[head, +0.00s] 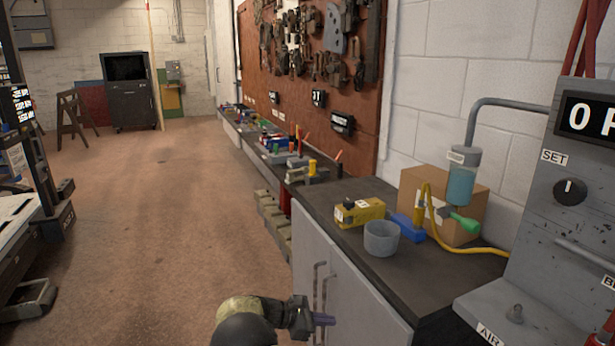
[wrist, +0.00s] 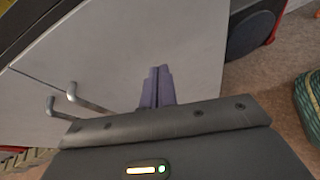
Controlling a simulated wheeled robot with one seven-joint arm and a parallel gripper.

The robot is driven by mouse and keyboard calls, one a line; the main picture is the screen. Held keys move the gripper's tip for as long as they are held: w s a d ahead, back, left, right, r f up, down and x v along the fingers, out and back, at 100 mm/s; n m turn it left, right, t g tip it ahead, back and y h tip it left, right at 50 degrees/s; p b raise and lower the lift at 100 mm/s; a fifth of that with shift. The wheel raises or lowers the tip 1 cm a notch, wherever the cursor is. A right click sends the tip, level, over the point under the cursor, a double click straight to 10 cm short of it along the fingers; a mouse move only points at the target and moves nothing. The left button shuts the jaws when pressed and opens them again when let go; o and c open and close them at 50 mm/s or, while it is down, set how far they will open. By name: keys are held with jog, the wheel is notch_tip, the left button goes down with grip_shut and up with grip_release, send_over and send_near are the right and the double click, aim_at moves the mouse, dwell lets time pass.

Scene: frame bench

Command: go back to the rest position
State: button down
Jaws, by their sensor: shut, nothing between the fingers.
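My gripper (head: 322,320) shows at the bottom of the head view, low in front of the grey cabinet doors (head: 345,290). Its purple fingers are together with nothing between them, as the wrist view (wrist: 157,86) also shows. The fingers point at the pale cabinet door (wrist: 110,75) in the wrist view. Whether they touch the door cannot be told. The bent metal door handles (head: 319,285) are beside the gripper in the head view and left of the fingers in the wrist view (wrist: 82,100).
The dark benchtop (head: 345,200) holds a grey cup (head: 381,238), a yellow box (head: 359,211), a cardboard box (head: 465,195) and a yellow hose (head: 470,249). A grey machine (head: 540,220) stands at right. The brown floor (head: 170,220) at left is open, up to a cart (head: 20,225).

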jog(key=s+d+r+m+g+y, duration=0.1)
jog(key=s+d+m+g+y, duration=0.3)
jog(key=d, duration=0.3)
jog(key=s+d+r+m+t+y, duration=0.1)
jog(key=s+r+m+y, duration=0.2)
jog(key=s+m, duration=0.35)
jog(key=s+d+r+m+t+y, duration=0.1)
jog(key=s+r+m+y, duration=0.25)
jog(key=s, duration=0.65)
jog(key=s+d+r+m+t+y, duration=0.25)
jog(key=s+m, duration=0.25)
jog(key=s, duration=0.4)
notch_tip(320, 180, up, 21)
jog(key=a+g+p, duration=0.1)
jog(key=p, duration=2)
jog(key=shift+w+p, duration=0.35)
jog(key=shift+w, duration=0.1)
